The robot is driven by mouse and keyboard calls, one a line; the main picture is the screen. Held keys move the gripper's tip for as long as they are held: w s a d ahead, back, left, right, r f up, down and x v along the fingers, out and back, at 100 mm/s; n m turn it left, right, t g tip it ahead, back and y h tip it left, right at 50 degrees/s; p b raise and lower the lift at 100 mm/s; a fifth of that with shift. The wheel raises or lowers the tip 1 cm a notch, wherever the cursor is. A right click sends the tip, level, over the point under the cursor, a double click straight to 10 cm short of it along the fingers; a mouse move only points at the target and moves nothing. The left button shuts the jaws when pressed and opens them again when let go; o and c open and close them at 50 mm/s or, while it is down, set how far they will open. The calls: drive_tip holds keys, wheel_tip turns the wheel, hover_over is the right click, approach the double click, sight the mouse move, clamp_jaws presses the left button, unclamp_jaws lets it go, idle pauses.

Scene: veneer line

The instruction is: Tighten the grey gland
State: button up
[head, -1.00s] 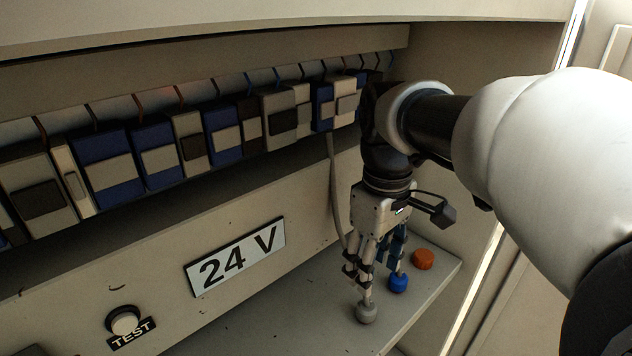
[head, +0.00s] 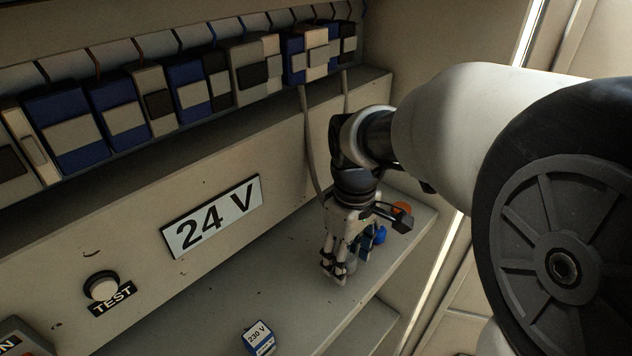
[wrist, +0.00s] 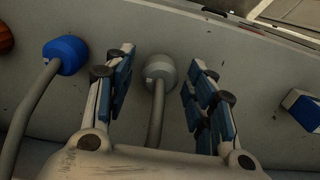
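The grey gland (wrist: 159,70) is a round knob on a grey cable, in the middle of the wrist view. My gripper (wrist: 162,60) is open, with one finger on each side of the gland and a visible gap to each. In the head view my gripper (head: 336,272) points down at the ledge, and its fingers mostly hide the grey gland. The blue gland (wrist: 66,52), with its own cable, is left of my fingers in the wrist view. It also shows behind my gripper in the head view (head: 380,235).
An orange gland (head: 402,208) sits beyond the blue one. A small blue and white 230 V box (head: 260,340) stands on the ledge (head: 300,262). A 24 V sign (head: 212,216) and TEST button (head: 102,286) are on the panel, below a row of modules.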

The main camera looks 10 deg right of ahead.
drive_tip(key=c, duration=1)
drive_tip(key=shift+o, duration=0.2)
drive_tip(key=m, duration=0.4)
drive_tip(key=shift+m, duration=0.3)
drive_tip(key=m, duration=0.9)
drive_tip(key=shift+b, duration=0.3)
drive_tip(key=m, duration=0.3)
drive_tip(key=shift+m, duration=0.4)
drive_tip(key=m, duration=0.6)
drive_tip(key=shift+m, duration=0.4)
